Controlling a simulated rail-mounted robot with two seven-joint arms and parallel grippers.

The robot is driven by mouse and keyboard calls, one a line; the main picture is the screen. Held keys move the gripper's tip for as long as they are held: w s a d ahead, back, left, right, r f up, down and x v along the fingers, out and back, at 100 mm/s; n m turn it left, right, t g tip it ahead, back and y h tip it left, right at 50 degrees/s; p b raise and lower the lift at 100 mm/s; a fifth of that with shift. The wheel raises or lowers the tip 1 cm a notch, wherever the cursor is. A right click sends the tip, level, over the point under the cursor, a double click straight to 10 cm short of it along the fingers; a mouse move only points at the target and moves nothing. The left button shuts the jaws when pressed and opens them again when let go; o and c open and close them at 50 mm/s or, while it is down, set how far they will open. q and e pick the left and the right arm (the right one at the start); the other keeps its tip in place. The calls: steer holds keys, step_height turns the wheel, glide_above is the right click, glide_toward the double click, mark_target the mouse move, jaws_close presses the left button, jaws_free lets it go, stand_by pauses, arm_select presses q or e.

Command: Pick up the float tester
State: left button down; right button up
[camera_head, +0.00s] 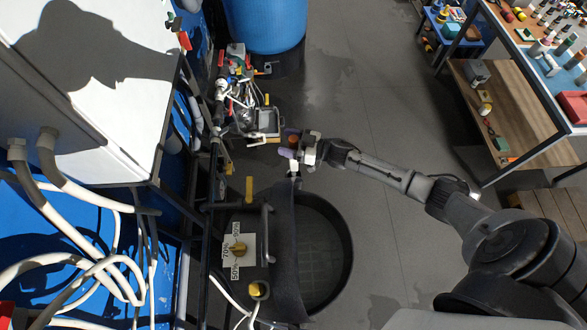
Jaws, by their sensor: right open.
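My right gripper (296,152) reaches in from the right, above the far rim of a round dark basin (347,240). It is open. A small purple and brownish object (287,153) shows right at its fingertips; it may be the float tester, but it is too small to be sure. I cannot tell whether the fingers touch it. A pale upright part shows just below the fingertips. My left gripper is not in view.
A panel with a yellow knob (239,249) and percentage marks stands left of the basin. Pipes and a cluttered grey tray (264,138) lie behind it. A blue barrel (265,22) stands at the back. A wooden shelf (510,110) is at right. The floor between is clear.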

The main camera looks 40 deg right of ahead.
jaws_close()
stand_by(0.6)
